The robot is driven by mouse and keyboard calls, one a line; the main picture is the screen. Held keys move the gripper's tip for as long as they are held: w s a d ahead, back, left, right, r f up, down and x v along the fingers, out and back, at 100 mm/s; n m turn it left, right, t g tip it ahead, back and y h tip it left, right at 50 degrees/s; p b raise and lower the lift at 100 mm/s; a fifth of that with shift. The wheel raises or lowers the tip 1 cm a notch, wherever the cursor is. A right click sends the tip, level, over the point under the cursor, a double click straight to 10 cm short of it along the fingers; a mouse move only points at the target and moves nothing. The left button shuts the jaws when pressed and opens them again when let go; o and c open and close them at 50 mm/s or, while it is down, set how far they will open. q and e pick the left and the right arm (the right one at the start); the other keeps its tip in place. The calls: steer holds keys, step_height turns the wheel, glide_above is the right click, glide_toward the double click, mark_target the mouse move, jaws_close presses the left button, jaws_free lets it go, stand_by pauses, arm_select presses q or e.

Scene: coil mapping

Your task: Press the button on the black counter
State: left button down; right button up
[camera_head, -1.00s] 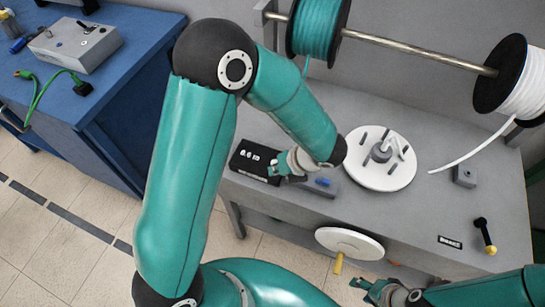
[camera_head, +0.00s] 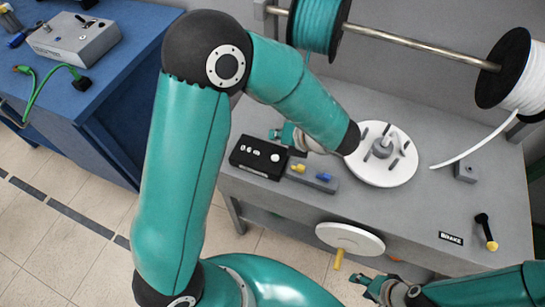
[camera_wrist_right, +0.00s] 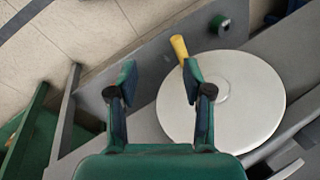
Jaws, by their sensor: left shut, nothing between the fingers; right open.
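The black counter (camera_head: 247,170) lies on the grey bench, with several white marks on its left part and a round white button (camera_head: 275,157) near its right end. My left gripper (camera_head: 275,133) is shut and empty, just beyond the counter's far right edge in the head view. It looks apart from the button, but its height is hard to judge. My right gripper (camera_head: 372,287) is open and empty, low at the front of the bench. In the right wrist view, its fingers (camera_wrist_right: 158,79) are beside the white crank wheel (camera_wrist_right: 235,105).
A grey block (camera_head: 313,178) with yellow and blue switches sits right of the counter. Behind it is a white winding disc (camera_head: 385,177). The wheel's yellow handle (camera_head: 339,259) juts from the bench front. A brake lever (camera_head: 486,230) stands at right. Spools hang above.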

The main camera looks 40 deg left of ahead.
arm_select(q)
steer(key=b, duration=0.5)
glide_above(277, 158)
step_height(277, 158, down, 6)
steer(key=shift+s+f, duration=0.1)
steer(key=shift+f+b, duration=0.35)
steer(key=shift+f, duration=0.35)
steer(key=shift+f, duration=0.1)
stand_by(0.4)
steer(key=shift+f, duration=0.25)
steer(key=shift+f+b, duration=0.4)
stand_by(0.6)
steer(key=shift+r, duration=0.15)
steer(key=shift+r+p, duration=0.75)
steer(key=shift+p, duration=0.05)
